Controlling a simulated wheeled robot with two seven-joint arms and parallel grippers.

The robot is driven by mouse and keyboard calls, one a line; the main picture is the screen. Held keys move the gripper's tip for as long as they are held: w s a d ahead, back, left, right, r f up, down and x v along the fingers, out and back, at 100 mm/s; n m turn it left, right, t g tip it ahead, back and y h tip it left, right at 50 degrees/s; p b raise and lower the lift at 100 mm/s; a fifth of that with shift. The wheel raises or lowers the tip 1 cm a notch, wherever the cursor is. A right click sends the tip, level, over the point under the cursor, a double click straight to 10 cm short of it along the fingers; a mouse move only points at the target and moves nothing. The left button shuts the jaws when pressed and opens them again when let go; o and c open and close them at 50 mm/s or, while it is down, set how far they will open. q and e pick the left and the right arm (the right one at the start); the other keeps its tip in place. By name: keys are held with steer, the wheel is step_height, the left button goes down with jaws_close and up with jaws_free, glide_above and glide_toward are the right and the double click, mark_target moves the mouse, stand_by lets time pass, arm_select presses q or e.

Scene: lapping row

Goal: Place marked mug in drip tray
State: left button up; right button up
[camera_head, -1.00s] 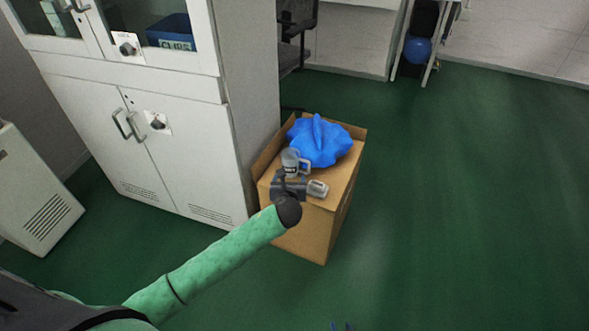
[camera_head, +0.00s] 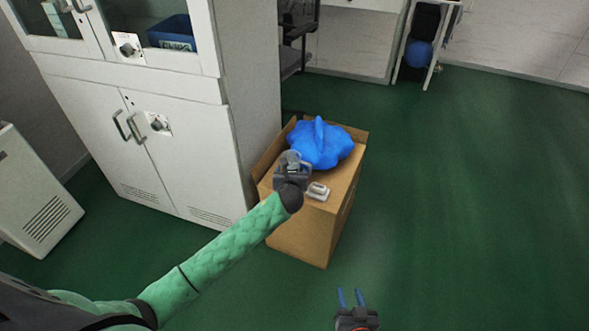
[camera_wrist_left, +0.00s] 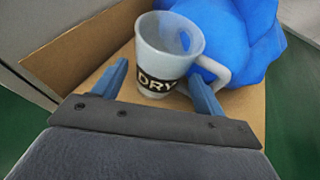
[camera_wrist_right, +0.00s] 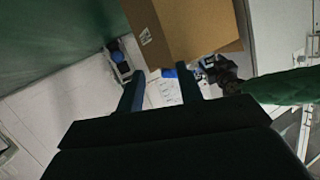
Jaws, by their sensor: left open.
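The mug (camera_wrist_left: 153,58) is pale grey-white with a black band reading DRY. It stands upright on the cardboard box, its handle to the right in the left wrist view. My left gripper (camera_wrist_left: 157,72) is open, one finger left of the mug and the other at its right near the handle. In the head view my left gripper (camera_head: 292,162) mostly hides the mug. My right gripper (camera_head: 351,297) is open and empty over the floor, away from the box. I cannot identify a drip tray in any view.
A white cabinet (camera_head: 185,150) stands close on the left. Green floor (camera_head: 470,220) is clear on the right.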

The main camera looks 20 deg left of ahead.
arm_select(q)
steer(key=shift+w+a+f, duration=0.1)
steer(key=shift+w+f, duration=0.1)
steer(key=shift+w, duration=0.3)
arm_select(e)
steer(key=shift+w+r+t, duration=0.15)
steer(key=shift+w+r, duration=0.1)
steer(key=shift+r, duration=0.3)
steer(key=shift+w+r+t, duration=0.15)
steer(key=shift+w+r, duration=0.1)
steer(key=shift+r, duration=0.3)
arm_select(q)
steer(key=shift+c, duration=0.2)
steer(key=c, duration=0.8)
